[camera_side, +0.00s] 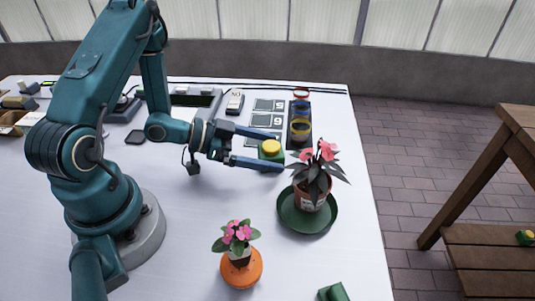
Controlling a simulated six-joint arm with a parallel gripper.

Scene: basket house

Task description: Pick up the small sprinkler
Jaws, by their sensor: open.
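A small green object with a round yellow top (271,147), which looks like the small sprinkler, is at the right part of the white table. My gripper (279,153) is open, its two long blue fingers pointing right. In this view the fingers lie on either side of the object, one behind and one in front. I cannot tell whether they touch it. The front finger hides part of its base.
A potted pink-flowered plant stands on a green saucer (323,227) just right of my fingertips. A smaller plant in an orange pot (241,268) is nearer. Number cards and a dark tray with coloured rings (301,128) are behind. A wooden bench (490,235) stands right.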

